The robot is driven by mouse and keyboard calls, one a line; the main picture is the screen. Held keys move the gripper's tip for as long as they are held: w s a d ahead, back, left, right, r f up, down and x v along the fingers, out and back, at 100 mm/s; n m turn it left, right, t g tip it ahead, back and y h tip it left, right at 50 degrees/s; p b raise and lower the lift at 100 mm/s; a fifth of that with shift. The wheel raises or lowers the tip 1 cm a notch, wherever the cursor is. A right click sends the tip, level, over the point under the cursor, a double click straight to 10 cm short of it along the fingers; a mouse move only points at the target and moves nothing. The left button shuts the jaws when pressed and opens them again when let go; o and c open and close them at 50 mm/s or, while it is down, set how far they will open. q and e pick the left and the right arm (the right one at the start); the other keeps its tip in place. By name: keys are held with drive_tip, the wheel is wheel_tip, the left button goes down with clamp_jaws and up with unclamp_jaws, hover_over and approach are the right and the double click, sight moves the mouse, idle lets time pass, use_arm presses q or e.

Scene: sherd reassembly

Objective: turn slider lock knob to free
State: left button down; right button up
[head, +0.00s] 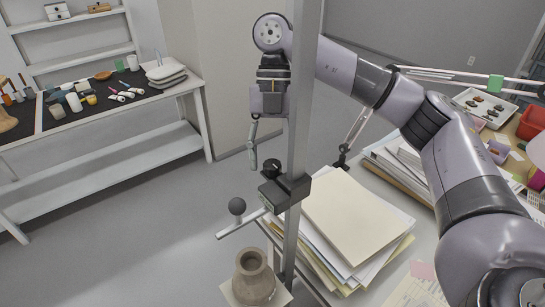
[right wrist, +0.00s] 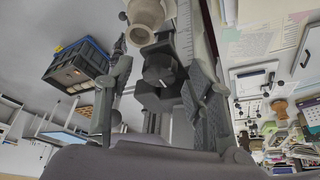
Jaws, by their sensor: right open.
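The slider lock knob (head: 271,168) is a small dark knob on the black slider block (head: 285,192), which is clamped on a tall grey post. In the right wrist view the knob (right wrist: 158,68) shows between my two fingers, ahead of them, with gaps on both sides. My right gripper (head: 268,160) is open and points down close above the knob. One finger shows left of the post; the other is hidden behind it in the head view. The right gripper (right wrist: 155,105) looks empty in its own view. My left gripper is not in view.
A side rod with a dark ball (head: 237,206) sticks out left of the slider. A clay vessel (head: 254,283) stands below it. Paper stacks (head: 352,215) lie right of the post. A lamp arm (head: 357,125) stands behind. The floor to the left is clear.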

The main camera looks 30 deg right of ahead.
drive_tip(key=shift+c, duration=0.4)
drive_tip(key=c, duration=1.1)
